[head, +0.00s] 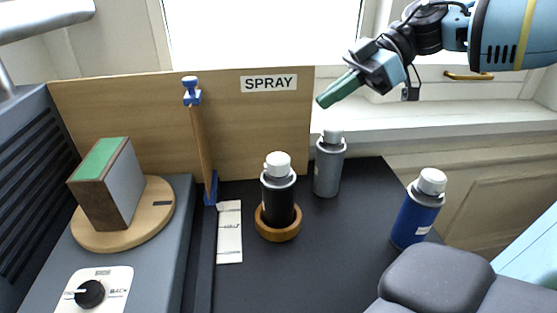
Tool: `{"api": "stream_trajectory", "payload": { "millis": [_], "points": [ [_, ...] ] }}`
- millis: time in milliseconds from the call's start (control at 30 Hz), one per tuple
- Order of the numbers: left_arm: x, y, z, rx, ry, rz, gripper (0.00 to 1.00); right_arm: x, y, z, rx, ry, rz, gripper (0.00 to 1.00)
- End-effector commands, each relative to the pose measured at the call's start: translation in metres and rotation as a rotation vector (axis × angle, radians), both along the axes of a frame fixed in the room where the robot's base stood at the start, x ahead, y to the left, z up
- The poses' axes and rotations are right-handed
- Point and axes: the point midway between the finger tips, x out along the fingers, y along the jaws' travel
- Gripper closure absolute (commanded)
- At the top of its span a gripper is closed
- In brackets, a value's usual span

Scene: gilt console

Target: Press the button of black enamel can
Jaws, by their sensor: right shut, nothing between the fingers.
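The black enamel can (278,203) stands upright in a round wooden ring holder (278,230) near the middle of the dark surface. Its white spray button (277,163) is on top. My right gripper (328,102), with green fingers, is shut and empty. It appears up and to the right of the black can, in front of the window sill, and apart from all the cans. It points down and to the left. My left gripper is not in view.
A grey can (328,170) stands close behind and right of the black can. A blue can (416,212) is farther right. A wooden board with a SPRAY label (269,83) stands behind. A block on a round wooden base (122,210) and a knob (90,293) are at left.

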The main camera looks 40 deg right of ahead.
Motion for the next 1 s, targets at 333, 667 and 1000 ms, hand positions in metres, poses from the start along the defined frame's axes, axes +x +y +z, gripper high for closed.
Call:
{"api": "stream_trajectory", "payload": {
  "millis": [333,667,1000],
  "points": [
    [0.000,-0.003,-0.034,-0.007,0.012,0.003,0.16,-0.004,0.012,0.026,-0.176,0.045,-0.070,1.00],
    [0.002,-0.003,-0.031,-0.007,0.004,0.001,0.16,-0.006,0.013,0.032,-0.189,0.047,-0.079,1.00],
    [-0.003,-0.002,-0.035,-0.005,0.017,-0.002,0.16,0.001,0.025,0.016,-0.188,0.051,-0.076,1.00]
  ]
}}
